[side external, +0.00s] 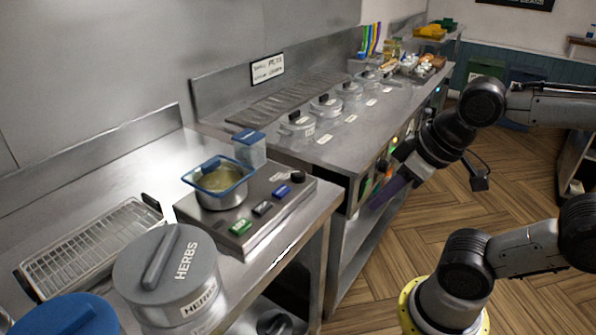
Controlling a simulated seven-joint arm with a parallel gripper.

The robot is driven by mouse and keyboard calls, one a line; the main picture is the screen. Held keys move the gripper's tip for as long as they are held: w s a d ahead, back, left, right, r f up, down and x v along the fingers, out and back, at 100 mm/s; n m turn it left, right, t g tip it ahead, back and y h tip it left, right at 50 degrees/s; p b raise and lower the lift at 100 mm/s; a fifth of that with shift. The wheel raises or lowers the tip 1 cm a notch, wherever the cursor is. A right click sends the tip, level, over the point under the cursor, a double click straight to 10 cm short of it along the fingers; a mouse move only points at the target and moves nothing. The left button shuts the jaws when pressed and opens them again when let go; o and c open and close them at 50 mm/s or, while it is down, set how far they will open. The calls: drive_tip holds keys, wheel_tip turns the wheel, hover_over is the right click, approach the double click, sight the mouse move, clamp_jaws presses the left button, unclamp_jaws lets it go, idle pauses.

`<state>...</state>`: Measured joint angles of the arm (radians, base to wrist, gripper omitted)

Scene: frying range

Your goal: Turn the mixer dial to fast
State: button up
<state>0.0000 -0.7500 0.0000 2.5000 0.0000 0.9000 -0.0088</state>
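A steel unit (240,238) stands on the near counter. It holds a pot (221,192) with a blue rim and a yellowish content. Its sloped front has a green (240,228), a black (262,208) and a blue label or button (282,190), and a black knob (298,177) at the right end. I cannot tell whether this knob is the mixer dial, nor read its setting. My gripper (388,193), dark with a purple part, is low by the front of the far counter, right of the unit and apart from it. Its fingertips are not clear.
The far counter (375,112) carries several lidded pots (298,126) and coloured controls (366,187) on its front face beside my gripper. A grey HERBS canister (168,275), a wire rack (92,245) and a blue-lidded container (250,150) surround the unit. The wooden floor (400,260) is open.

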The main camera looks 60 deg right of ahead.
drive_tip(key=shift+o, duration=1.1)
drive_tip(key=shift+s, duration=0.1)
drive_tip(key=shift+o, duration=1.2)
drive_tip(key=shift+s+n, duration=0.1)
drive_tip(key=shift+n, duration=0.5)
drive_tip(key=o, duration=0.5)
drive_tip(key=r+n, duration=0.1)
drive_tip(key=w+r, duration=0.1)
drive_tip(key=r+n, duration=0.1)
drive_tip(key=shift+w+r+n, duration=0.3)
drive_tip(key=shift+r, duration=0.1)
drive_tip(key=w+r, duration=0.1)
drive_tip(key=w+r+n, duration=0.2)
drive_tip(key=shift+w+d+r+g, duration=0.15)
drive_tip(key=shift+d+r+g, duration=0.05)
drive_tip(key=shift+d+g, duration=0.2)
drive_tip(key=w+d+r+n+g, duration=0.2)
drive_tip(key=w+d+r+n, duration=0.15)
drive_tip(key=w, duration=0.65)
drive_tip(key=g, duration=0.3)
hover_over(299, 172)
wheel_tip(299, 172, down, 10)
drive_tip(key=shift+m, duration=0.25)
wheel_tip(299, 172, down, 14)
drive_tip(key=shift+r, duration=0.25)
